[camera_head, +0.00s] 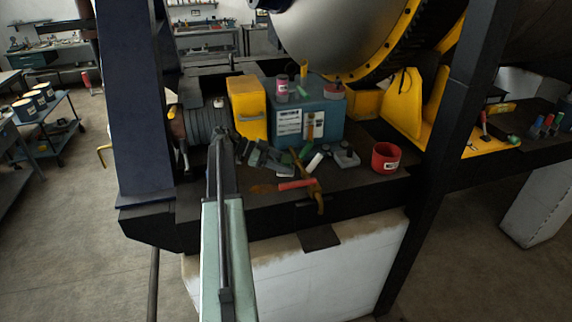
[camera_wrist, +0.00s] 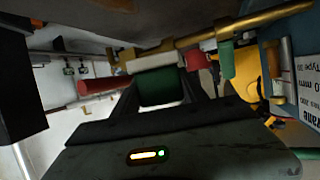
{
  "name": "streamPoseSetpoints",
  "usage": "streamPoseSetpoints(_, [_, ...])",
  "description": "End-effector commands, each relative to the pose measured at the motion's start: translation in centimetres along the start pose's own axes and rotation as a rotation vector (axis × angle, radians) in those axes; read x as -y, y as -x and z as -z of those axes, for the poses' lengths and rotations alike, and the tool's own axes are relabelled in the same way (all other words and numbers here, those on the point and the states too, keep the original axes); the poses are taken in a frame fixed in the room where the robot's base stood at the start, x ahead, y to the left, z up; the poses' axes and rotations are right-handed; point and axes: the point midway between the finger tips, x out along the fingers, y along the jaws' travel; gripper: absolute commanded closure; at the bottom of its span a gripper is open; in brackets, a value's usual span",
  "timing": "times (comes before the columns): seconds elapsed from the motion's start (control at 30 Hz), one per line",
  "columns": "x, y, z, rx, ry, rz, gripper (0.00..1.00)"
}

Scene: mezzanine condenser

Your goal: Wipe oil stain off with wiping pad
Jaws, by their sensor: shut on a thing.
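My gripper (camera_head: 280,160) is above the cluttered dark ledge, in front of the blue box. In the wrist view, my two dark fingers (camera_wrist: 168,88) are shut on a green block (camera_wrist: 162,88). It may be the wiping pad, but I cannot tell for sure. A white piece (camera_wrist: 152,63) shows just beyond the block; I cannot tell whether they touch. No oil stain can be clearly made out in either view.
The dark ledge (camera_head: 225,207) holds a red-handled tool (camera_head: 297,184), a white cylinder (camera_head: 314,162) and a red can (camera_head: 385,158). The blue box (camera_head: 322,118) and yellow box (camera_head: 247,108) stand behind. Dark posts (camera_head: 140,100) flank the ledge.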

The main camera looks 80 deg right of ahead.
Motion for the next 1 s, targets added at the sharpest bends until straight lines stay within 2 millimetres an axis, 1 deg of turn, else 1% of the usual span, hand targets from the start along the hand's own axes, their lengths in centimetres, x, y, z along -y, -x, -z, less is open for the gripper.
streamPoseSetpoints(0.03, [0.0, 0.3, 0.7, 0.000, 0.000, 0.000, 1.00])
streamPoseSetpoints(0.2, [0.0, 0.2, 0.5, 0.000, 0.000, 0.000, 1.00])
streamPoseSetpoints(0.37, [0.0, 0.2, 0.7, 0.000, 0.000, -0.001, 1.00])
streamPoseSetpoints(0.6, [0.0, 1.2, 3.2, 0.000, -0.001, -0.001, 1.00])
streamPoseSetpoints(0.67, [0.0, 1.4, 3.5, 0.000, -0.001, -0.001, 1.00])
streamPoseSetpoints(1.0, [0.0, 1.2, 3.3, 0.000, -0.001, -0.002, 1.00])
